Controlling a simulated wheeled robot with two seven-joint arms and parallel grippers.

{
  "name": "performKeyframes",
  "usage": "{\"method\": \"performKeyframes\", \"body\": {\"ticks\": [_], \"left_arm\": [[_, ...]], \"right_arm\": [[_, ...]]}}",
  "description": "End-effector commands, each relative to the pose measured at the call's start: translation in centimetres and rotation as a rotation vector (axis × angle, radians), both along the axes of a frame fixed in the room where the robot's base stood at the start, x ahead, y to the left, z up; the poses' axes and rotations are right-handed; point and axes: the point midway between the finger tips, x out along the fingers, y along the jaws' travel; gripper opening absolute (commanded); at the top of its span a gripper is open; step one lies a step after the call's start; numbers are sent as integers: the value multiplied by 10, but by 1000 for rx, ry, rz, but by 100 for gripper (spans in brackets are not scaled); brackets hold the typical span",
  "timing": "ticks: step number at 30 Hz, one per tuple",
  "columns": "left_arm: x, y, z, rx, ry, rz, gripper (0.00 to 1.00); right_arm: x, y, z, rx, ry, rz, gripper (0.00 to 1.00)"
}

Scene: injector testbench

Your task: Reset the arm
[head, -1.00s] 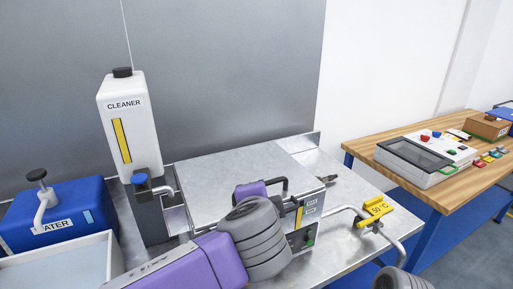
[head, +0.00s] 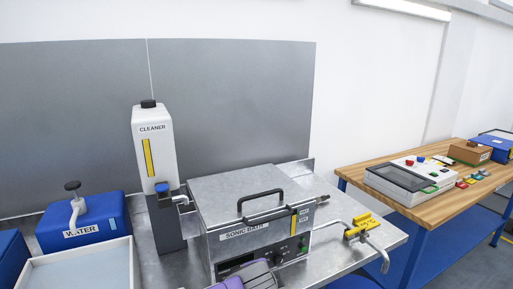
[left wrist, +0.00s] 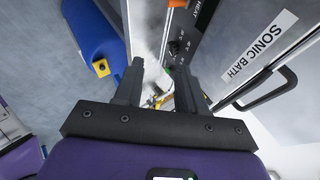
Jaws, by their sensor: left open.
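My left arm (head: 232,284) shows as a purple and grey piece at the bottom edge of the head view, in front of the sonic bath (head: 262,239). In the left wrist view my left gripper (left wrist: 160,92) has its two dark fingers apart with nothing between them. The front of the sonic bath (left wrist: 232,58), with its label and black handle, is beside and beyond the fingers there. The bath's lid (head: 235,187) is down in the head view. My right gripper is not in view.
A white cleaner bottle (head: 152,155) stands behind left of the bath. A blue water container (head: 100,212) and a pale tray (head: 85,268) are at left. A yellow-handled valve (head: 362,228) is at right. A wooden table (head: 420,209) holds a control box (head: 385,182).

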Motion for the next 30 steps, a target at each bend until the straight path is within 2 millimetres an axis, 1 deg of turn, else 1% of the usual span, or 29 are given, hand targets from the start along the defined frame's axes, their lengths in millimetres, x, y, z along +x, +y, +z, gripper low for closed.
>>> {"method": "performKeyframes", "body": {"ticks": [1,2,5,6,8,9,11,12,14,15,17,18,21,22,25,27,30], "left_arm": [[2,2,-28,-20,67,10,40],[2,2,-44,-39,105,16,40],[-2,6,-109,-124,262,61,40],[-7,9,-139,-170,336,94,40],[-18,16,-184,-252,451,163,40],[-28,21,-213,-312,526,221,40],[-47,30,-255,-406,635,331,40],[-61,38,-281,-472,701,423,40],[-86,50,-317,-566,788,577,40],[-103,59,-338,-622,833,689,40],[-127,72,-364,-690,880,856,40],[-143,80,-378,-722,899,958,40],[-175,98,-402,-768,916,1166,40],[-182,102,-407,-774,916,1213,40],[-198,111,-416,-784,912,1311,40],[-201,114,-418,-787,907,1338,40],[-201,114,-418,-787,907,1338,40]], "right_arm": [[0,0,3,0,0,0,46],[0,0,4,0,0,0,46],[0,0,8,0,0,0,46],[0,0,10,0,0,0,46],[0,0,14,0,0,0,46],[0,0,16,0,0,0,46],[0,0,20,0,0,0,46],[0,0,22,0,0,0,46],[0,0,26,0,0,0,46],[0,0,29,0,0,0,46],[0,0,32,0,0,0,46],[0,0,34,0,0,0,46],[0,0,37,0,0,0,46],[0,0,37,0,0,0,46],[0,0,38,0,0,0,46],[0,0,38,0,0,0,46],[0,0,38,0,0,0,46]]}}
